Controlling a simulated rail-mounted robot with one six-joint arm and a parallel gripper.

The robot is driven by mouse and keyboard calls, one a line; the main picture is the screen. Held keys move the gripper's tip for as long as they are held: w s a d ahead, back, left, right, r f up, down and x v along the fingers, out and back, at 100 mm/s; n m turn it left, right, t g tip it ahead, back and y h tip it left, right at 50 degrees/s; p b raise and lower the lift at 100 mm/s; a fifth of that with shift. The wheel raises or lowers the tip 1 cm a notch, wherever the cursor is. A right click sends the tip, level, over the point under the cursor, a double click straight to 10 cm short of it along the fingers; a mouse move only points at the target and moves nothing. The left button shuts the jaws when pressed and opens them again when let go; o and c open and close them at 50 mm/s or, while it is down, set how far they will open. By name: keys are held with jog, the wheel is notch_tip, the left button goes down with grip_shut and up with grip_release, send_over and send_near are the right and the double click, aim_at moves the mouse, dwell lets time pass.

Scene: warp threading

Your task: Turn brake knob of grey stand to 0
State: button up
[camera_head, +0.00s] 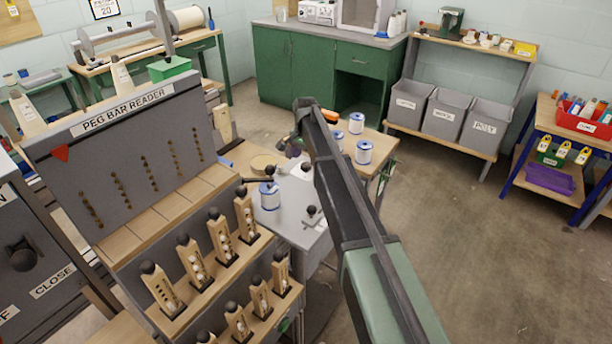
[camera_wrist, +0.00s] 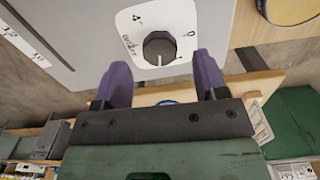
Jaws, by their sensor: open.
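In the wrist view a dark round brake knob (camera_wrist: 160,47) sits on a white dial plate (camera_wrist: 128,35) on the grey stand (camera_wrist: 85,20). A "4" is printed at the plate's upper left and a "0" at its right. A pale line on the knob points toward the picture's bottom, not at the 0. My gripper (camera_wrist: 163,76) is open and empty. Its two purple fingers lie left and right, just below the knob in the picture.
The peg bar reader (camera_head: 130,150) with several pegged wooden bars stands left of the stand. White-and-blue spools (camera_head: 363,152) stand on a wooden table behind my arm. Grey bins (camera_head: 452,115) are at the back. The floor (camera_head: 470,240) to the right is clear.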

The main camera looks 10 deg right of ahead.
aim_at(306, 165)
notch_tip(306, 165, down, 3)
jog(key=shift+f+b, duration=0.15)
jog(key=shift+b, duration=0.65)
jog(key=c, duration=0.9)
